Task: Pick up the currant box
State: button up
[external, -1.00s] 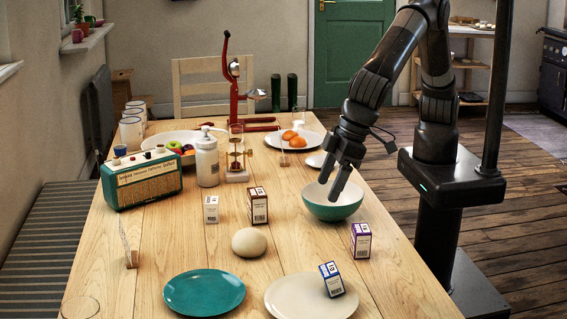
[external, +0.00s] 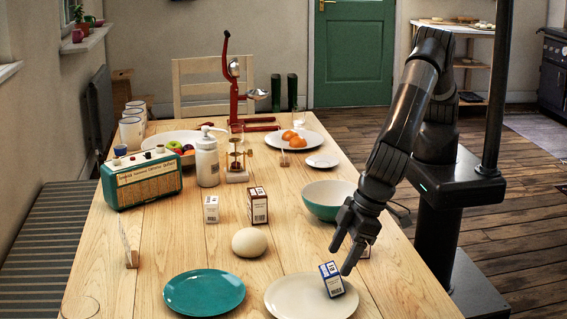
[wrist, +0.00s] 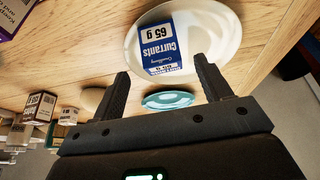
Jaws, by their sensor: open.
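The currant box (external: 331,279) is a small blue and white carton on the cream plate (external: 288,300) at the front of the table. In the wrist view the box (wrist: 162,44) shows its "Currants 65 g" label, and the plate (wrist: 205,62) lies under it. My gripper (external: 342,262) is above and just behind the box, pointing down, with its fingers apart. In the wrist view my gripper (wrist: 165,80) has nothing between its fingers, and the box appears beyond the fingertips.
A purple and white box (wrist: 15,12) stands close by, mostly hidden behind my gripper in the external view. A teal plate (external: 204,293), a dough ball (external: 249,242), a brown box (external: 257,206), a white box (external: 211,209) and a teal bowl (external: 327,200) are nearby.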

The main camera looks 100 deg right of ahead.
aim_at(335, 267)
jog(key=x, duration=0.4)
jog(key=shift+w+a+f, duration=0.1)
jog(key=shift+a, duration=0.1)
jog(key=c, duration=1.2)
jog(key=shift+o, duration=0.2)
